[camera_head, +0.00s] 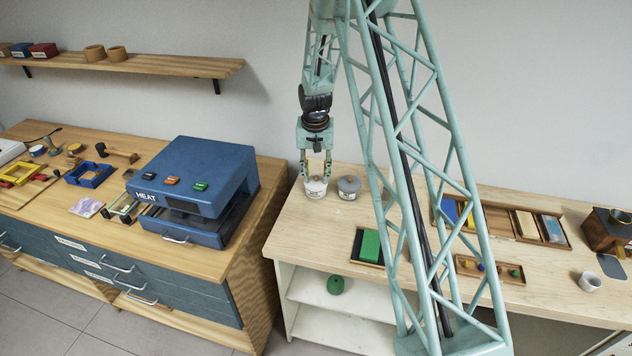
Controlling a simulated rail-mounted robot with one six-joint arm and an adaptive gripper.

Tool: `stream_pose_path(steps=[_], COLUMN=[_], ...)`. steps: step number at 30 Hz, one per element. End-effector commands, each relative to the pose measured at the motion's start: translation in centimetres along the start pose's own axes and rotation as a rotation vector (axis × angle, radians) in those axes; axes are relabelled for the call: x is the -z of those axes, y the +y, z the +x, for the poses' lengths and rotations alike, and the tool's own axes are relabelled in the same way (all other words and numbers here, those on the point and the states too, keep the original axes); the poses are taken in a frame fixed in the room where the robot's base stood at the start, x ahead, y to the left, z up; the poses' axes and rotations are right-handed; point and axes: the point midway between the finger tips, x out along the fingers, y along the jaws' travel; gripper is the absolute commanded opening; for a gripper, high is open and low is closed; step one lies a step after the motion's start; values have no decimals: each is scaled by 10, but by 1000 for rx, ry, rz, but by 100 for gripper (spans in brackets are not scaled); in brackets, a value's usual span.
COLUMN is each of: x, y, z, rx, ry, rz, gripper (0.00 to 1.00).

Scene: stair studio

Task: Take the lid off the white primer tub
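The white primer tub (315,190) stands upright on the pale wooden bench, near its back left. Its light top shows between and below my fingers. My gripper (316,176) points straight down over the tub, with its two fingers apart, one at each side of the tub's top. I cannot tell whether the fingertips touch the lid or sit just clear of it. The lid appears to be on the tub, and its edge is partly hidden by the fingers.
A grey tub (348,188) stands close on the right of the white one. A green block on a dark tray (368,246) lies in front. A blue heat press (200,180) stands on the left bench. A wooden tray (500,239) and a small cup (589,282) are at right.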

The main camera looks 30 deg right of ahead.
Motion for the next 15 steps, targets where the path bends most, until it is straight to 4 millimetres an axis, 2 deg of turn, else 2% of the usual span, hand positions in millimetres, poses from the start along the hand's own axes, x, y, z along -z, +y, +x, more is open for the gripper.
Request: stream_pose_path(steps=[1, 8, 15], x=[0, -1, -2], y=[0, 0, 1], z=[1, 2, 2], rx=[0, -1, -1], ry=[-1, -2, -4], rz=[0, 0, 0], gripper=[23, 3, 3])
